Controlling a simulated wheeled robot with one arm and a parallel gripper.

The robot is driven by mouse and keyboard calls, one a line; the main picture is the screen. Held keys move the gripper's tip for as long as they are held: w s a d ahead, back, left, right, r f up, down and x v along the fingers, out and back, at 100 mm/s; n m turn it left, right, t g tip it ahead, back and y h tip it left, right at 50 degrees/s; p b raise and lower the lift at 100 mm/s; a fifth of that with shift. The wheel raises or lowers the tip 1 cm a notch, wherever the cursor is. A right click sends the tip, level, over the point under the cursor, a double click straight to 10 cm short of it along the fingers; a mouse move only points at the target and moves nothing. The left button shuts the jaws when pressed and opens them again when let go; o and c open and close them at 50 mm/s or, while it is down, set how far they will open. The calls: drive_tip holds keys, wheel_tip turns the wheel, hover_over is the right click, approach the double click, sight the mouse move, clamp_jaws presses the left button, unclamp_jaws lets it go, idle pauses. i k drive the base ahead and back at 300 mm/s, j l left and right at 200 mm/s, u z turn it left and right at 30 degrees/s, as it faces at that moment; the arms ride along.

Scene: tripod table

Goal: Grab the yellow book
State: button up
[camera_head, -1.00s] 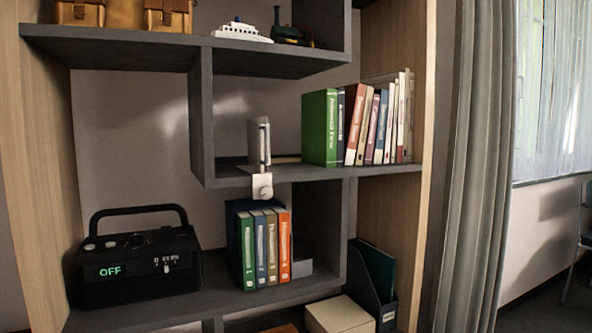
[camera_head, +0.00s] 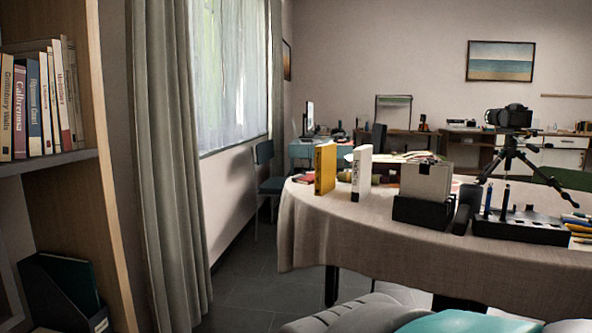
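A yellow book (camera_head: 325,169) stands upright near the left end of the cloth-covered table (camera_head: 420,235). A white book (camera_head: 362,173) stands upright just to its right, with a small gap between them. My gripper does not show in this view.
Right of the books, the table holds a dark box (camera_head: 424,193), a camera on a tripod (camera_head: 511,145) and a black organizer (camera_head: 520,226). A chair (camera_head: 268,180) stands behind the table's left end. A bookshelf (camera_head: 50,160) and curtain (camera_head: 170,150) are at left. Grey floor shows between.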

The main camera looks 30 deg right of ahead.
sight(324, 154)
drive_tip(key=z, duration=0.9)
drive_tip(key=i+l+u, duration=0.2)
drive_tip(key=i, duration=0.2)
drive_tip(key=i+l+u, duration=0.25)
drive_tip(key=i+l, duration=0.05)
drive_tip(key=i, duration=0.1)
